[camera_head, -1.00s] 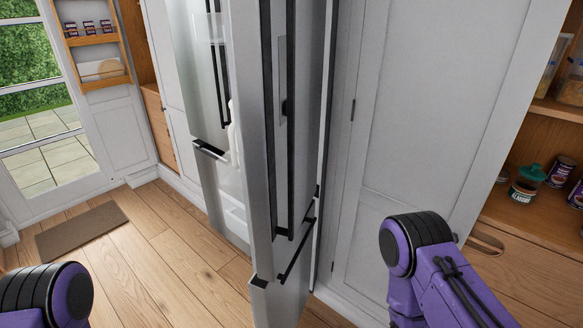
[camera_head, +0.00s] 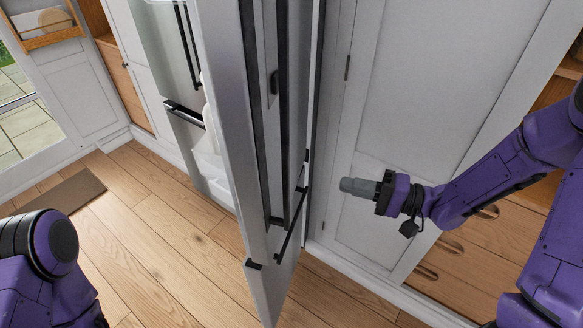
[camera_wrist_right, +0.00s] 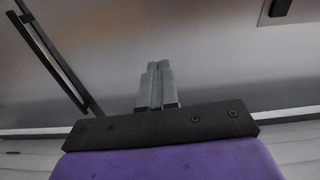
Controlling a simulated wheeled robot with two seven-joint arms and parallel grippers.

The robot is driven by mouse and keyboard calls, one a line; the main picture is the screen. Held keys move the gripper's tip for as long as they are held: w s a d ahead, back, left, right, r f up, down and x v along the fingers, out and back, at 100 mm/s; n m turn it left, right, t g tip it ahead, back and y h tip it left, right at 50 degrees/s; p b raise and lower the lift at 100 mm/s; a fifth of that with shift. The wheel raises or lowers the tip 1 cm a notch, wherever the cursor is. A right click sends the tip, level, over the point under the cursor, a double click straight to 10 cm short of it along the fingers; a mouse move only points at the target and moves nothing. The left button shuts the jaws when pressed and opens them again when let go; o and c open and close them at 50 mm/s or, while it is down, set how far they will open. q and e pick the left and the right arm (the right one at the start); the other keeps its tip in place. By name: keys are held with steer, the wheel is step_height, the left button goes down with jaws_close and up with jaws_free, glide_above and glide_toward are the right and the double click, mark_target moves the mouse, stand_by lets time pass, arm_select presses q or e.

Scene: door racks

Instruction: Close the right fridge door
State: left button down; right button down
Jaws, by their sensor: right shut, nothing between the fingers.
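The right fridge door (camera_head: 240,130) stands open, seen nearly edge-on in the middle of the head view, with dark vertical handles on its outer face. A lower panel with a dark handle (camera_head: 290,228) is below it. My right gripper (camera_head: 346,186) is shut and empty, to the right of the door and pointing left toward its outer face, with a gap visible between them. In the right wrist view the shut fingers (camera_wrist_right: 157,85) point at a grey panel with a dark bar handle (camera_wrist_right: 50,55) at left. My left arm shows at lower left, but its gripper is out of view.
The fridge interior and the other fridge front (camera_head: 165,60) lie left of the door. A white cabinet wall (camera_head: 425,110) and wooden drawers (camera_head: 465,260) are behind my right arm. The wooden floor (camera_head: 160,240) at left is clear apart from a mat (camera_head: 60,203).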

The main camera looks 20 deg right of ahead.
steer(key=r, duration=0.1)
steer(key=g+y+p, duration=0.1)
steer(key=p, duration=0.2)
glide_toward(277, 172)
steer(key=shift+n, duration=0.3)
steer(key=x, duration=0.5)
steer(key=shift+w+a, duration=0.25)
steer(key=shift+w, duration=0.05)
steer(key=shift+w+a+f, duration=0.15)
steer(key=shift+w+a, duration=0.2)
steer(key=shift+a, duration=0.15)
